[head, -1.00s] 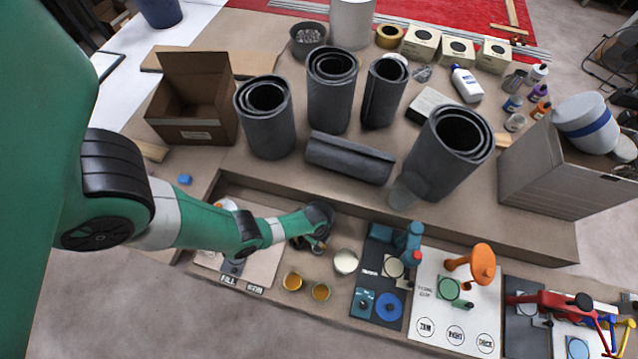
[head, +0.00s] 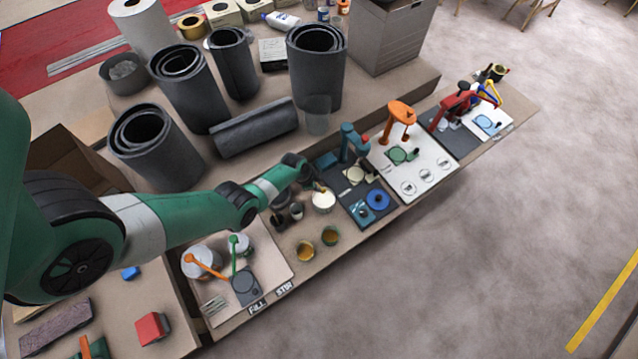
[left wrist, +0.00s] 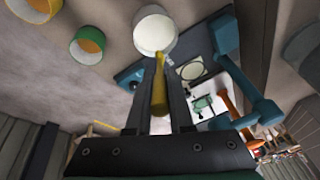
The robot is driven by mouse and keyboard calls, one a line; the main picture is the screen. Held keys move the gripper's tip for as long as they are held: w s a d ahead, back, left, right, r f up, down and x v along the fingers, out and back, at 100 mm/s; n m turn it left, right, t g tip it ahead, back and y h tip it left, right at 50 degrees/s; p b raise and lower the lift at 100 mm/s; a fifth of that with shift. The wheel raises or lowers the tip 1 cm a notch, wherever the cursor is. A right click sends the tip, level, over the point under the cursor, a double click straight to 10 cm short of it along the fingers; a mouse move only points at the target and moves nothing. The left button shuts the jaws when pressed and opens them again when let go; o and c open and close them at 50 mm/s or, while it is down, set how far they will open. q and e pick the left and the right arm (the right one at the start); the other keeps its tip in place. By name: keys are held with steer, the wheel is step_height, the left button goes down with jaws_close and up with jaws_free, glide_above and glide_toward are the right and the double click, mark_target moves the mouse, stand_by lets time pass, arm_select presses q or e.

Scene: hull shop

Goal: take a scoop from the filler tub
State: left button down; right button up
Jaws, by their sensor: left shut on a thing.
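A small round tub with a white filling (head: 323,200) stands on the bench between the left tray and the blue-grey station. In the left wrist view the white tub (left wrist: 155,35) is at top centre, straight ahead of the fingers. My left gripper (head: 316,185) is just above and behind this tub. In the left wrist view my left gripper (left wrist: 159,100) is shut on a yellow-brown stick (left wrist: 159,88). The stick's far end reaches the tub's near rim; I cannot tell whether it dips into the white filling. My right gripper is not in view.
Two cups with yellow-orange contents (head: 305,250) stand in front of the tub. A teal fixture (head: 350,140) rises on the blue-grey station to its right. Grey rolls (head: 252,128) stand and lie behind. A tray with cans (head: 200,262) is at left.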

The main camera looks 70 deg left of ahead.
arm_select(q)
steer(key=shift+w+a+r, duration=0.1)
steer(key=shift+w+a, duration=0.1)
steer(key=shift+a, duration=0.1)
steer(key=shift+d+f, duration=0.1)
steer(key=shift+f, duration=0.1)
step_height(320, 180, down, 11)
steer(key=b, duration=1.1)
steer(key=shift+f, duration=0.2)
steer(key=shift+b, duration=0.3)
steer(key=shift+w+b, duration=0.4)
steer(key=shift+w, duration=0.15)
